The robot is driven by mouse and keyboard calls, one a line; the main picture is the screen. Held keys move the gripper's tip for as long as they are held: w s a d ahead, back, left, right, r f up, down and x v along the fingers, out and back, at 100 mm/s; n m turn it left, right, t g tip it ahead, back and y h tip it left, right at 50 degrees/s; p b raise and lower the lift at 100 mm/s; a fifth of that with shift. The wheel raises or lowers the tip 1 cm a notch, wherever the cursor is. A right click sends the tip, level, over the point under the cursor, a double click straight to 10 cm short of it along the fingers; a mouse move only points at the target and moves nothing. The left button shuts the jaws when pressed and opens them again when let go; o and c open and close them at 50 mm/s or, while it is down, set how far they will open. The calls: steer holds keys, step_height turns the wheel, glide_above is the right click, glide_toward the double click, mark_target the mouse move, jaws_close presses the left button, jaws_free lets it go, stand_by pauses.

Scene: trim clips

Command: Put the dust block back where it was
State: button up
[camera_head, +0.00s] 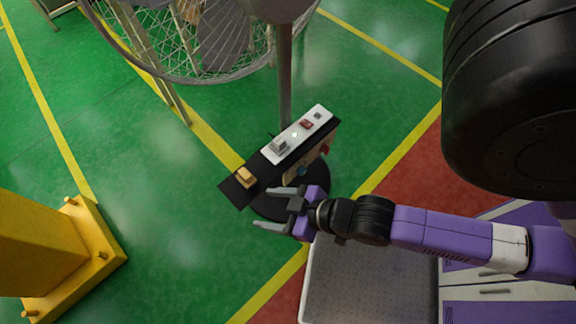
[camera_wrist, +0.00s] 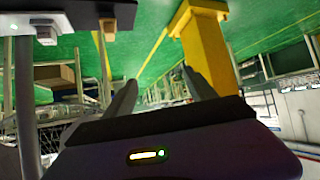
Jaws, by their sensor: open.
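A narrow black shelf (camera_head: 238,189) with a white panel (camera_head: 318,124) stands on a post in the middle of the head view. A small tan block (camera_head: 246,177) sits on its black left end, and it also shows at the top of the wrist view (camera_wrist: 108,27). A grey block (camera_head: 279,146) and a red piece (camera_head: 306,124) sit on the white panel. No label shows which piece is the dust block. My gripper (camera_head: 262,207) is open and empty, apart from the shelf, near its left end in the picture. Its two fingers (camera_wrist: 159,77) point away in the wrist view.
A round wire cage (camera_head: 215,65) stands behind the shelf. A yellow post with a bolted base (camera_head: 88,250) is at lower left. A grey textured top (camera_head: 368,285) lies below my arm. Coloured pieces (camera_head: 325,149) hang on the shelf's side.

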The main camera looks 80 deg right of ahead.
steer(key=s+a+r+t, duration=0.1)
steer(key=s+r+t, duration=0.1)
steer(key=r, duration=0.5)
steer(key=s+a+r+n+t+y, duration=0.1)
steer(key=s+a+r, duration=0.1)
steer(key=r, duration=0.6)
steer(key=shift+s+n+t, duration=0.3)
steer(key=shift+s+t, duration=0.05)
steer(key=shift+t, duration=0.05)
stand_by(1.0)
